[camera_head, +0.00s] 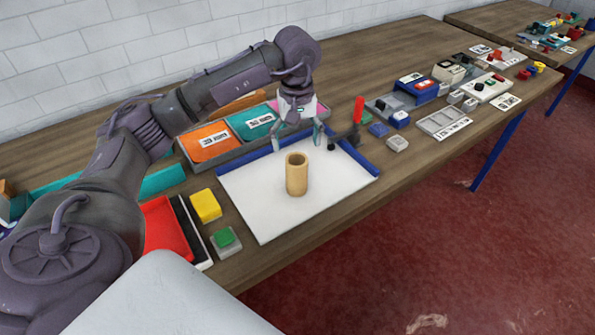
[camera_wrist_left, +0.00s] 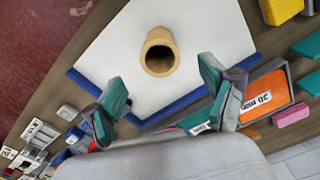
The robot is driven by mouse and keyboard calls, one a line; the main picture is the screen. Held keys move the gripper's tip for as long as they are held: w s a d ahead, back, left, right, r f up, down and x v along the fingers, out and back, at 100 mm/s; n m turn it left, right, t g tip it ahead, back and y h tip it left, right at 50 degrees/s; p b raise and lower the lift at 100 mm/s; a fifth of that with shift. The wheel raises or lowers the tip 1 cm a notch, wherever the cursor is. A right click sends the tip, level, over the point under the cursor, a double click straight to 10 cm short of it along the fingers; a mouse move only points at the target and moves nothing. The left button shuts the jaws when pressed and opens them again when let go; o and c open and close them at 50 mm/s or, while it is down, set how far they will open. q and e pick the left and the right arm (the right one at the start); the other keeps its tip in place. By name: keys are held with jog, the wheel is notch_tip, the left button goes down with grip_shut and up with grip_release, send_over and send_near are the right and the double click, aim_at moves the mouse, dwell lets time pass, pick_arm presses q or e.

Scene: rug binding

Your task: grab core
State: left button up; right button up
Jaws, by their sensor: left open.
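The core is a short tan tube (camera_head: 297,174) standing upright on a white board (camera_head: 255,207). Its hollow top faces up. In the left wrist view the tube (camera_wrist_left: 159,52) stands beyond the fingertips, near the middle of the board. My left gripper (camera_head: 303,138) is open and empty, above the back part of the board, behind the tube and apart from it. In the left wrist view its two teal fingers (camera_wrist_left: 160,95) are spread wide. My right gripper is in neither view.
Blue strips (camera_head: 357,154) edge the board's back and right. A red-handled clamp (camera_head: 357,112) stands at its back right corner. A tray with orange and teal packs (camera_head: 204,142) lies behind. Yellow (camera_head: 205,206) and green (camera_head: 226,240) blocks sit at left.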

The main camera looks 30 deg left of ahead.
aim_at(297, 167)
pick_arm(q)
notch_tip(297, 167, down, 4)
jog(key=shift+f+p, duration=0.1)
jog(key=shift+p, duration=0.3)
jog(key=shift+f+p, duration=0.25)
jog(key=shift+p, duration=0.05)
notch_tip(297, 167, down, 4)
jog(key=shift+r+p, duration=0.15)
jog(key=shift+p, duration=0.8)
jog(key=shift+f, duration=0.5)
jog(key=shift+c, duration=0.2)
jog(key=c, duration=1.3)
jog(key=shift+w, duration=0.1)
jog(key=shift+c, duration=0.8)
jog(key=shift+r, duration=0.15)
